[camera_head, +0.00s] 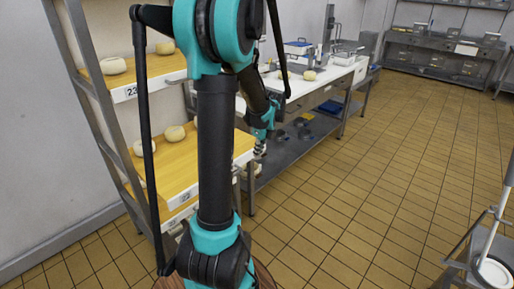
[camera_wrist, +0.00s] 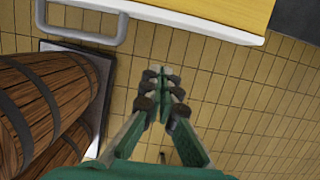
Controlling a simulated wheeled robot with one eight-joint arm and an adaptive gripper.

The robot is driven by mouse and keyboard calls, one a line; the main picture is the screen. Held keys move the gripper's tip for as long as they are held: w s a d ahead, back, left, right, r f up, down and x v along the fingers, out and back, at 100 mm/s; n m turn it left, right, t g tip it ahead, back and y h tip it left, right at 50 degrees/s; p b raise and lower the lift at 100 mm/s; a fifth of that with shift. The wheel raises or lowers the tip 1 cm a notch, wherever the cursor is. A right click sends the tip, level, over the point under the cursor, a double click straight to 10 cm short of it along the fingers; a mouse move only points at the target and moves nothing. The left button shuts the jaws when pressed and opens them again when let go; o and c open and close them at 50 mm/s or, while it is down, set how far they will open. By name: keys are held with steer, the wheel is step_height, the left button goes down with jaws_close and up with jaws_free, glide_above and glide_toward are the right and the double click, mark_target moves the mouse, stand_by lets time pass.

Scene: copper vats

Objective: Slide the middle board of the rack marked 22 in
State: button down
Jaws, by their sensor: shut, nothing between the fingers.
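The rack (camera_head: 92,95) stands at the left in the head view, with wooden boards one above another. The middle board (camera_head: 190,170), with a small label that seems to read 22, juts out of the rack and carries pale round cheeses. In the wrist view a yellow board (camera_wrist: 220,10) with a white front edge and a grey handle (camera_wrist: 85,22) crosses the top. My gripper (camera_wrist: 160,78) is shut and empty, below that edge and right of the handle, apart from both. In the head view my gripper (camera_head: 261,146) is by the board's right end; my arm hides part of the board.
A white-topped workbench (camera_head: 335,72) with trays stands beyond the rack. A cart (camera_head: 490,250) is at the right edge. The tiled floor (camera_head: 350,190) between is clear.

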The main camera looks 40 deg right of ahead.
mark_target(249, 156)
steer(key=w+f, duration=0.4)
steer(key=shift+w+a+f, duration=0.15)
steer(key=shift+w+f, duration=0.05)
steer(key=shift+f, duration=0.2)
steer(key=shift+w, duration=0.4)
steer(key=shift+w, duration=0.1)
steer(key=w, duration=0.7)
steer(key=w+a, duration=0.1)
steer(key=w, duration=0.7)
steer(key=w+a, duration=0.1)
steer(key=w, duration=0.7)
steer(key=shift+w+r, duration=0.1)
steer(key=shift+w, duration=0.2)
